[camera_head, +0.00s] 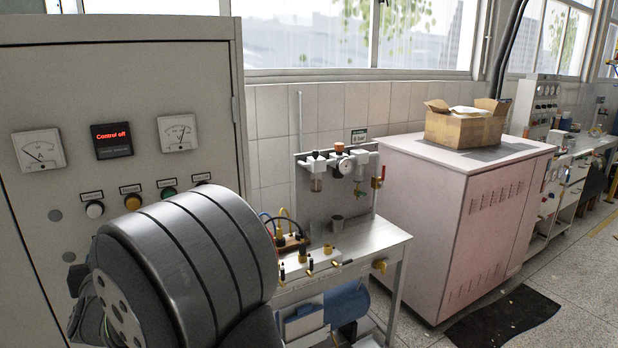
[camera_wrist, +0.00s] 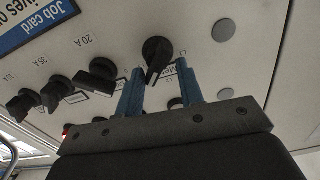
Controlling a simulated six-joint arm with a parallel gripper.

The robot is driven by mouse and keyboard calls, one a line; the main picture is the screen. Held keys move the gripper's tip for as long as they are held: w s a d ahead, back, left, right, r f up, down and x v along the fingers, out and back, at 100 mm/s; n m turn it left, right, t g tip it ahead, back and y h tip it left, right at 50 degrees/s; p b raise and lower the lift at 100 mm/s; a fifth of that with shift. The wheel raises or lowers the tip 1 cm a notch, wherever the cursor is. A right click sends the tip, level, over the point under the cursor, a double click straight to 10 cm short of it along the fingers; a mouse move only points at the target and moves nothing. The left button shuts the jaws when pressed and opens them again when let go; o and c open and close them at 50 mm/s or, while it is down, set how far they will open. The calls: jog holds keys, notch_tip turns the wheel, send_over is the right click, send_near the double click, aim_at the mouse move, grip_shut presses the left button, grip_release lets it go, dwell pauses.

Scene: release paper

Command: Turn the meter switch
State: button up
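In the wrist view a black rotary knob (camera_wrist: 157,52) with a pointed handle is on the pale panel, with a partly covered label beside it that appears to begin "Me". My gripper (camera_wrist: 160,70) has its two blue fingers apart. The knob's handle shows in the gap between the fingertips, with visible space on both sides. I cannot tell how deep the fingertips reach around it. In the head view the cabinet (camera_head: 130,75) carries two dial meters and a display (camera_head: 110,139) reading "Control off". My arm hides the cabinet's lower front, and my fingers are out of sight there.
Several similar black knobs, one beside the label 20 A (camera_wrist: 98,76), line up to the left in the wrist view. A blue "Job card" label (camera_wrist: 38,22) is at upper left. In the head view a metal bench (camera_head: 372,240) stands right of the cabinet, then a pink cabinet (camera_head: 490,225).

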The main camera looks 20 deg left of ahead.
jog(key=shift+n, duration=0.4)
jog(key=shift+o, duration=0.5)
jog(key=o, duration=0.6)
jog(key=s+d+f+n+g+y, duration=0.2)
jog(key=s+d+f+n+y, duration=0.15)
jog(key=d+n, duration=0.4)
jog(key=s+d+f+n+g+y, duration=0.1)
jog(key=s+d+f+n+y, duration=0.1)
jog(key=s+d+n, duration=0.4)
jog(key=shift+n, duration=0.55)
jog(key=x, duration=0.5)
jog(key=w+x, duration=0.1)
jog(key=x, duration=0.5)
jog(key=w+d+x, duration=0.1)
jog(key=x, duration=0.5)
jog(key=shift+d+f, duration=0.1)
jog(key=shift+d, duration=0.05)
